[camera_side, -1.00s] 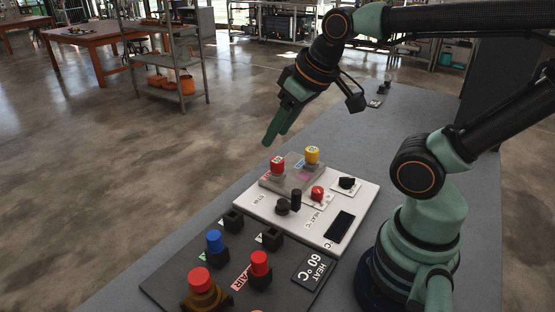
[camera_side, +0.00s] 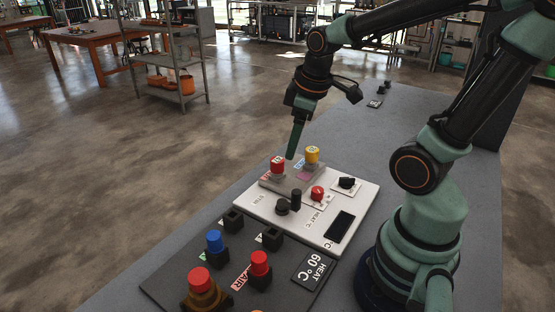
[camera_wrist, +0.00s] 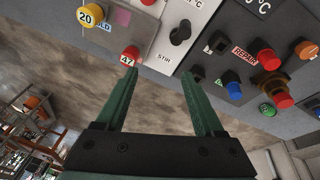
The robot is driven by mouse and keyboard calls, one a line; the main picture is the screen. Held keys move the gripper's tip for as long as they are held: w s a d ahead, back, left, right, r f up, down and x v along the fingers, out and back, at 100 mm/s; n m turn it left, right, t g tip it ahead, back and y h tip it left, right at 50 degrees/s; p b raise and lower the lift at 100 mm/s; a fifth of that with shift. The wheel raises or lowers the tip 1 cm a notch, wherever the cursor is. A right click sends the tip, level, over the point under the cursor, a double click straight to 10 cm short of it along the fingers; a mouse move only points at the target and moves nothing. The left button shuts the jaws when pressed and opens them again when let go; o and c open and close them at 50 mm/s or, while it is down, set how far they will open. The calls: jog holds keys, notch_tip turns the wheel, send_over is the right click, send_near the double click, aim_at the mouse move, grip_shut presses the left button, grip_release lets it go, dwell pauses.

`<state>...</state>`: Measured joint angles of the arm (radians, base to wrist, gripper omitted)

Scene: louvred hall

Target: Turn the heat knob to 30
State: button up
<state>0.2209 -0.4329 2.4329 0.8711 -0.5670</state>
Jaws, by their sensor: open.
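A white panel (camera_side: 258,213) lies on the grey bench. It carries a STIR label, a HEAT °C label, a black round knob (camera_side: 282,206), an upright black piece (camera_side: 296,199), a red knob (camera_side: 317,193) and a black switch-like knob (camera_side: 347,183). The round knob also shows in the wrist view (camera_wrist: 177,38). My gripper (camera_side: 291,156) points down just beyond a red cap (camera_side: 277,165), above the panel's far end. In the wrist view its fingers (camera_wrist: 162,74) are apart, with nothing between them.
The red cap reads 47 in the wrist view, and a yellow cap (camera_wrist: 88,15) reads 20. A small device (camera_side: 376,102) sits far back on the bench.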

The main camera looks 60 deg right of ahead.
aim_at(318, 190)
jog(key=s+d+f+n+g, duration=0.3)
jog(key=d+f+n, duration=0.2)
jog(key=d+f, duration=0.25)
jog(key=shift+y, duration=0.3)
jog(key=shift+a+f, duration=0.1)
jog(key=shift+f, duration=4.85)
grip_shut()
